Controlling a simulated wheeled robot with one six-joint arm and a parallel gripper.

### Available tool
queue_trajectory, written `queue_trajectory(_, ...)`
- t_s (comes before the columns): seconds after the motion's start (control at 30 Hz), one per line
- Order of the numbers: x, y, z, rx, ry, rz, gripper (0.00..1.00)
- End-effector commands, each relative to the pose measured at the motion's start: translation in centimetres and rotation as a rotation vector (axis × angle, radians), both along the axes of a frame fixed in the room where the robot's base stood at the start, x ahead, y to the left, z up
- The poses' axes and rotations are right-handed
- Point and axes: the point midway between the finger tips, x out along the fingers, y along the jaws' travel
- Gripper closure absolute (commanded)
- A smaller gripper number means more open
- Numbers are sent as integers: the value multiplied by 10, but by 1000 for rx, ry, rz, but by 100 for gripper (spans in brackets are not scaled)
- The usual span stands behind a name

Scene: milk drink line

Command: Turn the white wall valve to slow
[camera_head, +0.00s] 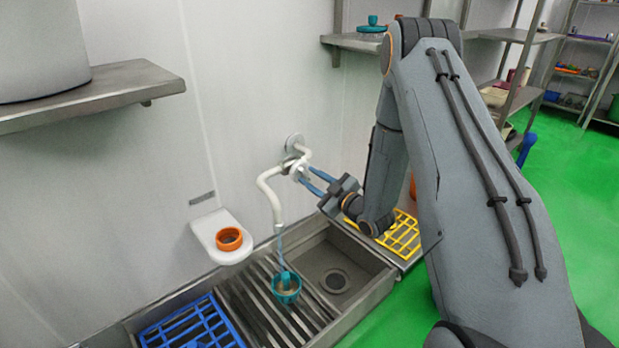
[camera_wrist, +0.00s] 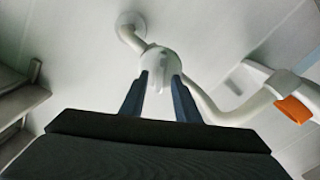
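The white wall valve sits on a white pipe that leaves a round wall flange (camera_head: 295,143). The pipe (camera_head: 268,190) bends down over the sink. In the wrist view the rounded white valve body (camera_wrist: 160,62) is straight ahead, with the flange (camera_wrist: 130,24) above left. My gripper (camera_head: 300,173) reaches it from the right. Its two blue fingers (camera_wrist: 160,92) stand apart, one on each side of the valve's near part, with white between them. I cannot tell whether they press on it. No setting mark on the valve is readable.
A teal cup (camera_head: 286,288) is below the pipe on the sink's slatted grate (camera_head: 255,305). A white wall bracket (camera_head: 207,232) holds an orange ring (camera_head: 228,238). A blue rack (camera_head: 190,328) and yellow rack (camera_head: 402,238) flank the basin. A metal shelf (camera_head: 120,82) juts out upper left.

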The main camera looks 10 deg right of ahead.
Motion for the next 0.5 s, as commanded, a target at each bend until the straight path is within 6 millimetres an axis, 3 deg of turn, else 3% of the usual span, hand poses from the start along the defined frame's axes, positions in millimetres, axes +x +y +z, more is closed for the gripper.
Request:
queue_trajectory(0.3,-46,-24,0,2,3,-3,71)
queue_trajectory(0.5,-59,-29,0,1,2,-1,71)
